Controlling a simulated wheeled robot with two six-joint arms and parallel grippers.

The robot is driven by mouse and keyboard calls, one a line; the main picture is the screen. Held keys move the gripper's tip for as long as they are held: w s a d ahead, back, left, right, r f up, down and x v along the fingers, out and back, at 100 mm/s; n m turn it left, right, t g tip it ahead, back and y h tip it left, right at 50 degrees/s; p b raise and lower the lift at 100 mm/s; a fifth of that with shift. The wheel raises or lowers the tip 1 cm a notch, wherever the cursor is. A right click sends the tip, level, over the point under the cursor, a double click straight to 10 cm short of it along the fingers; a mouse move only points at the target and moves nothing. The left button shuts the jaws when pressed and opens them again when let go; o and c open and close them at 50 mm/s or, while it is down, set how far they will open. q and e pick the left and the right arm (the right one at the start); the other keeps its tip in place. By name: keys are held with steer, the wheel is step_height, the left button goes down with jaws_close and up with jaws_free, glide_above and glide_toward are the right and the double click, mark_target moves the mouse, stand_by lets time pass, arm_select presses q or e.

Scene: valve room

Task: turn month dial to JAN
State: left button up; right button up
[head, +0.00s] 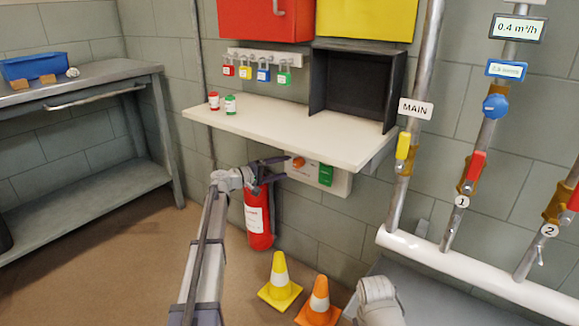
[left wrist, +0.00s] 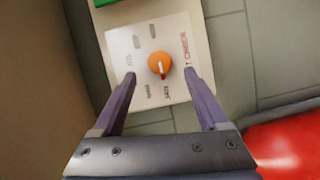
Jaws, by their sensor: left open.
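The month dial is an orange knob (head: 298,162) on a pale panel (head: 338,184) under the wall shelf. In the left wrist view the knob (left wrist: 160,62) has a red and white pointer mark aimed toward the bottom of the picture. Small month labels surround it on the white plate (left wrist: 120,50), too blurred to read. My left gripper (head: 277,168) is at the panel. In the left wrist view my left gripper (left wrist: 161,76) is open, with one finger on each side of the knob and visible gaps. A grey part of my right arm shows at the bottom; its gripper is out of sight.
A red fire extinguisher (head: 258,220) hangs just below my left gripper. The shelf (head: 300,128) is above it. A green block (head: 326,175) sits beside the knob. Yellow (head: 280,284) and orange (head: 318,302) cones stand on the floor. Pipes with valves (head: 470,170) are at right.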

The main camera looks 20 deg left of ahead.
arm_select(q)
steer(key=v, duration=0.2)
steer(key=shift+s+a, duration=0.2)
steer(key=shift+a, duration=0.05)
steer(key=s+d+f+m+g+y+p, duration=0.1)
steer(key=s+d+f+m+g+p, duration=0.2)
steer(key=s+d, duration=0.55)
steer(key=s+d+f+m+g+y+p, duration=0.1)
steer(key=s+d+f+m+g+y, duration=0.2)
steer(key=s+d, duration=0.55)
steer(key=s+d+f+m+g+p, duration=0.2)
steer(key=s+d+f+g, duration=0.3)
steer(key=d, duration=0.5)
steer(key=s+m+g+y+p, duration=0.2)
steer(key=s+m+y+p, duration=0.5)
steer(key=s, duration=1.5)
step_height(320, 180, up, 39)
steer(key=w+n+y+p, duration=0.1)
steer(key=n+p, duration=0.2)
steer(key=p, duration=3.2)
steer(key=shift+a+f+y, duration=0.15)
steer(key=shift+a+y, duration=0.2)
steer(key=shift+y, duration=0.05)
